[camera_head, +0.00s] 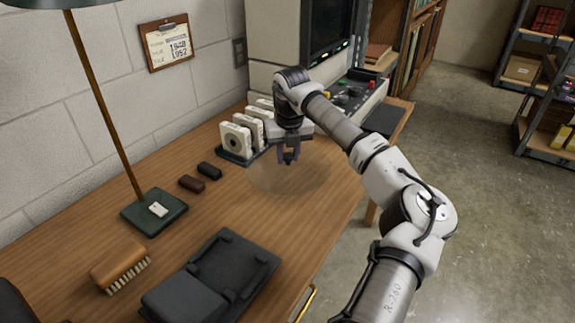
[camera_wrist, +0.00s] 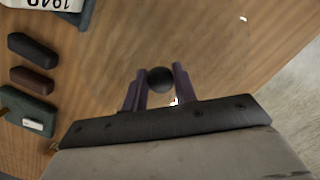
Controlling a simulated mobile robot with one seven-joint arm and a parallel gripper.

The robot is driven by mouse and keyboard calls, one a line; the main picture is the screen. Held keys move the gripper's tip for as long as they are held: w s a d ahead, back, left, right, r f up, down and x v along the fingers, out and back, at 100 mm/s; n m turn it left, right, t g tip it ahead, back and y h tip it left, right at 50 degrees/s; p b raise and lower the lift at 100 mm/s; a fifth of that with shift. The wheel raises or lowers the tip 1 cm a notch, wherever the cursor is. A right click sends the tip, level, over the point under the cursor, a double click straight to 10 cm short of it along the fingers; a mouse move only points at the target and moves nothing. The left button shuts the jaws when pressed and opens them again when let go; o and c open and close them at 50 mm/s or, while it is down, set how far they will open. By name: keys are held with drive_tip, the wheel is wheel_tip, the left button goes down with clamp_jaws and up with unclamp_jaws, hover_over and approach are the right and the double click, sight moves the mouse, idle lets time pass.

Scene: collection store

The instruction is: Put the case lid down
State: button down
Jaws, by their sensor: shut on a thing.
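The case lid (camera_head: 305,182) is a clear, round glass-like cover, seen faintly over the wooden table below my gripper (camera_head: 290,158). In the wrist view the lid (camera_wrist: 215,45) shows as a faint clear circle with a round black knob (camera_wrist: 160,79) at its centre. My gripper (camera_wrist: 160,72) is shut on this knob, one purple-grey finger on each side. I cannot tell whether the lid's rim touches the table or hangs just above it.
Two small dark blocks (camera_head: 192,183) (camera_head: 209,170), a lamp base (camera_head: 154,212), a brush (camera_head: 120,264) and a black tray (camera_head: 235,265) lie nearer. Bare wood (camera_head: 300,225) lies in front of the lid.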

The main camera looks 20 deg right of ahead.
sight(288, 164)
drive_tip(key=shift+f, duration=2.1)
drive_tip(key=shift+f, duration=0.15)
drive_tip(key=c, duration=1.2)
unclamp_jaws()
drive_tip(key=shift+o, duration=0.5)
